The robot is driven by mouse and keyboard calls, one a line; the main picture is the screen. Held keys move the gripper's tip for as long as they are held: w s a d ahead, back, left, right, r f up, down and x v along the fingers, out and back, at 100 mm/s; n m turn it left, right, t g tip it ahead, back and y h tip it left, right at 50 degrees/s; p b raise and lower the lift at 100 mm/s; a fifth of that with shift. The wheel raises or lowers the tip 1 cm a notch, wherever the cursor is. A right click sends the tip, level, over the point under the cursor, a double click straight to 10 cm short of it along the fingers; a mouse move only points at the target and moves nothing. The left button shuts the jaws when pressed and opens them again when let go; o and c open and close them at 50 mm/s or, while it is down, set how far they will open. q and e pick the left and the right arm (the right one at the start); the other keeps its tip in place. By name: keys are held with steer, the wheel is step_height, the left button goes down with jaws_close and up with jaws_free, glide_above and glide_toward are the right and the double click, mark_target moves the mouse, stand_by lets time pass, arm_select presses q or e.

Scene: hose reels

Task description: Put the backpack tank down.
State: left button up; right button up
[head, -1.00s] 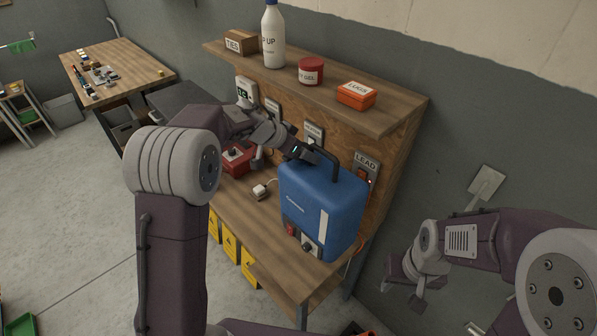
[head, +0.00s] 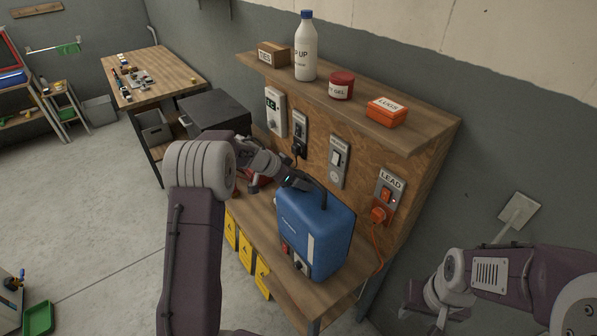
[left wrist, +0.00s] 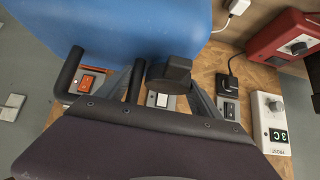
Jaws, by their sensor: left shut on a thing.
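The blue backpack tank (head: 318,238) is upright over the right part of the wooden bench, with a black handle on top. I cannot tell whether its base touches the bench top. My left gripper (head: 299,183) is shut on the tank's handle, reaching in from the left. In the left wrist view the tank (left wrist: 135,25) fills the top, with dark handle bars below it. My right gripper (head: 424,314) is empty and open at the lower right, apart from the tank.
The wooden bench (head: 268,222) has a back panel with switches and an orange plug (head: 379,214) under the LEAD label. The shelf above holds a white bottle (head: 305,50), a red tub (head: 341,85) and an orange box (head: 386,112). A red device (left wrist: 285,38) shows in the left wrist view.

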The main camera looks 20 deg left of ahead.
arm_select(q)
steer(key=shift+w, duration=0.15)
steer(key=o, duration=2.1)
steer(key=shift+s+f, duration=0.2)
steer(key=shift+s, duration=0.05)
steer(key=shift+a+r, duration=0.1)
steer(key=shift+r, duration=0.1)
steer(key=v, duration=1.1)
steer(key=shift+s+r, duration=0.25)
steer(key=shift+s, duration=0.05)
